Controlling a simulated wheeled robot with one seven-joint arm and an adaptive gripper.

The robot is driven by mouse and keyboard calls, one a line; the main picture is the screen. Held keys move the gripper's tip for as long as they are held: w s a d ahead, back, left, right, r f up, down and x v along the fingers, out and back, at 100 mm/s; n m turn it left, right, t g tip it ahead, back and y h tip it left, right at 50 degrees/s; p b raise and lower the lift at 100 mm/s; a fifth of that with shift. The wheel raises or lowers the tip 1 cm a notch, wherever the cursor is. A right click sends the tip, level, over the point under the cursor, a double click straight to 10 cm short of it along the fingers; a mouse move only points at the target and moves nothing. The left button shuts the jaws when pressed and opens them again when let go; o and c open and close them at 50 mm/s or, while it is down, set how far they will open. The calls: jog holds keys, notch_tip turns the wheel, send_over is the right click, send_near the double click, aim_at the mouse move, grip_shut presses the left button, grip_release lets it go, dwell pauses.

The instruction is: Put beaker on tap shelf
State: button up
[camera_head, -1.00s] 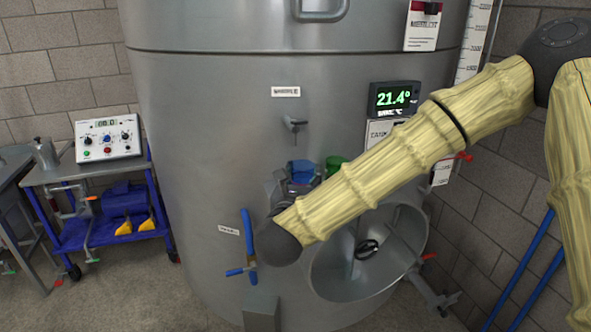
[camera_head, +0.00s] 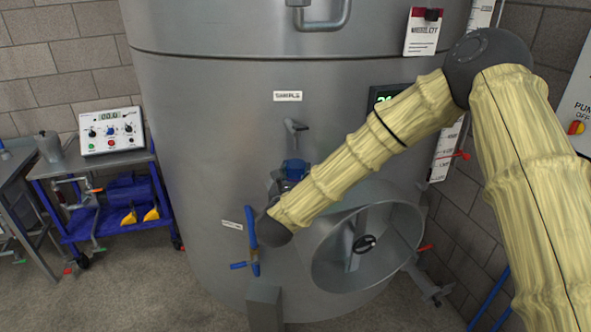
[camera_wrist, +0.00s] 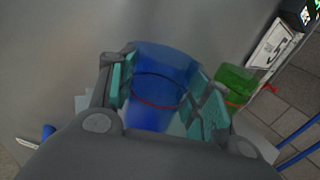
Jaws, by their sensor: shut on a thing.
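The blue see-through beaker (camera_wrist: 160,85) is between the teal finger pads of my gripper (camera_wrist: 163,98) in the wrist view, with a reddish ring around it. My gripper is shut on it. In the head view the beaker (camera_head: 294,168) shows as a small blue shape in front of the steel tank, below the sample tap (camera_head: 296,127). My gripper there (camera_head: 285,180) is mostly hidden behind my arm. I cannot make out the tap shelf clearly. A green see-through vessel (camera_wrist: 236,84) is right of my gripper in the wrist view; my arm hides it in the head view.
The tank (camera_head: 200,150) fills the middle, with an open round hatch (camera_head: 410,225) and a blue-handled valve (camera_head: 251,240) low on its front. A blue cart (camera_head: 110,225) with a control box (camera_head: 111,132) stands left. Floor is clear between.

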jog(key=shift+f, duration=0.15)
jog(key=shift+f+b, duration=0.15)
jog(key=shift+b, duration=0.15)
jog(key=o, duration=1.1)
jog(key=shift+r, duration=0.25)
jog(key=shift+s+f, duration=0.25)
jog(key=shift+s, duration=0.05)
jog(key=b+v, duration=0.4)
jog(key=v, duration=0.6)
jog(key=shift+s+r, duration=0.1)
jog(key=shift+s, duration=0.2)
jog(key=shift+s+a+r, duration=0.1)
jog(key=shift+s+a, duration=0.05)
jog(key=shift+s, duration=0.25)
